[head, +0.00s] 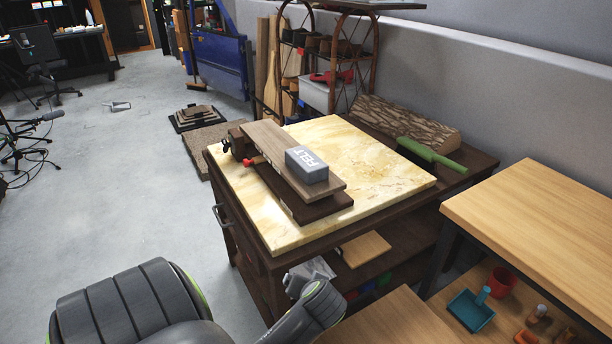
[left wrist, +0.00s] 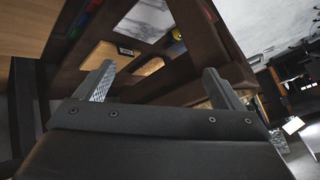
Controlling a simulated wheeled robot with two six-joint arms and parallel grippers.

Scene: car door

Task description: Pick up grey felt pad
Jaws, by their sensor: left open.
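The grey felt pad (head: 307,165) is a small block with FELT printed on its top. It lies on a brown wooden plank (head: 265,142) in the head view. The plank sits raised on a darker wooden piece (head: 310,205) on the cream stone-like table top (head: 380,170). My left gripper (left wrist: 157,70) is open and empty in the left wrist view, facing the table's dark side and lower shelf. The felt pad is not seen in that view. In the head view my left arm is at the bottom, low in front of the table. My right gripper is not in view.
A green tool (head: 430,155) and a bark-covered log (head: 405,125) lie at the table's back right. A red-handled clamp (head: 250,161) is at the plank's left end. A light wooden bench (head: 540,215) stands at the right. The table top's right part is clear.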

